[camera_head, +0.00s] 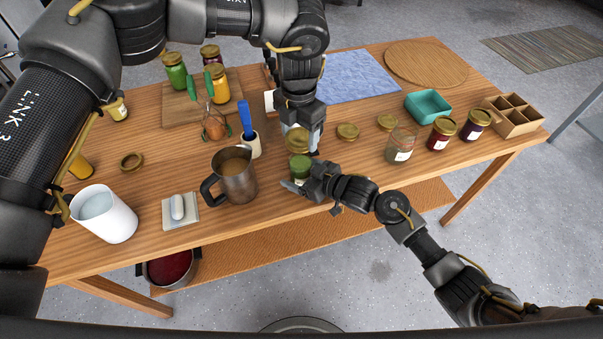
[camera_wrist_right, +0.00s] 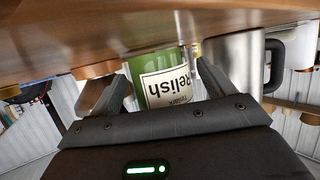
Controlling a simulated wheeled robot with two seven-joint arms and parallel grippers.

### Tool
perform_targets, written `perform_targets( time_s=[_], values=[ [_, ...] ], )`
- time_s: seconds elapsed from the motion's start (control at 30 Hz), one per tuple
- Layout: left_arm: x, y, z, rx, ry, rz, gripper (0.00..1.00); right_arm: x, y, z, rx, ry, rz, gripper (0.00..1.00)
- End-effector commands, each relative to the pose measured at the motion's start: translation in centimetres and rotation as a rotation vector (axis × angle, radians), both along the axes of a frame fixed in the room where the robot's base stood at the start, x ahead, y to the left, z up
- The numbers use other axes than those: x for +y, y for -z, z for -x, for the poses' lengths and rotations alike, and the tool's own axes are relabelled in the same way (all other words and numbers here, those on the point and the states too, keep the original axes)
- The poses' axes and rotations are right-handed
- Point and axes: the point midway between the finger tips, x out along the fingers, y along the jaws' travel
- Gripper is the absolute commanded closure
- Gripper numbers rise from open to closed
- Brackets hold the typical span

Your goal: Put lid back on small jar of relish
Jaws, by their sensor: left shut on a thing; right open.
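The small relish jar (camera_head: 300,168), green with a white label, stands on the table near its front edge; its label reads "Relish" in the right wrist view (camera_wrist_right: 167,88), where the picture is upside down. My left gripper (camera_head: 299,127) is shut on a gold lid (camera_head: 296,139), held just above and behind the jar's top. The lid is apart from the jar as far as I can see. My right gripper (camera_head: 306,184) is open at the jar's front, with its fingers (camera_wrist_right: 160,90) on either side of the jar. Whether they touch it is unclear.
A metal pitcher (camera_head: 236,175) stands left of the jar. Loose gold lids (camera_head: 347,131) (camera_head: 387,122) lie to the right, near an open glass jar (camera_head: 399,146). Lidded jars (camera_head: 441,134), a teal tray (camera_head: 428,106) and a divided wooden box (camera_head: 513,116) are farther right.

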Motion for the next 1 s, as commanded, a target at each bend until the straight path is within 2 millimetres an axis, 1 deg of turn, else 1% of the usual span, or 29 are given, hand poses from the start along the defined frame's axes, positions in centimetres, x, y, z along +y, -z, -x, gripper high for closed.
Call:
perform_targets(
  time_s=[0.13,0.17,0.63,0.67,0.77,0.83,1.0],
  values=[
    [0.0,0.0,0.0,0.0,0.0,0.0,0.56,0.0,0.0,0.0,0.0,0.0,0.0,0.18],
    [0.0,0.0,0.0,0.0,0.0,0.0,0.56,0.0,0.0,0.0,0.0,0.0,0.0,0.21],
    [0.0,0.0,0.0,0.0,0.0,0.0,0.56,-0.1,0.0,0.0,0.0,0.001,0.0,0.83],
    [0.0,0.0,0.0,0.0,0.0,0.0,0.56,-0.1,0.0,0.0,0.0,0.001,0.0,0.85],
    [0.0,0.2,0.0,0.0,0.0,0.0,0.56,-0.1,0.0,0.0,0.0,0.001,0.0,0.85],
    [0.0,0.7,0.0,0.001,0.0,0.0,0.56,-0.1,0.0,0.0,0.0,0.001,0.0,0.85],
    [-0.1,3.0,0.0,0.002,-0.001,-0.001,0.56,-0.1,0.0,0.0,0.0,0.001,0.0,0.85]
  ],
)
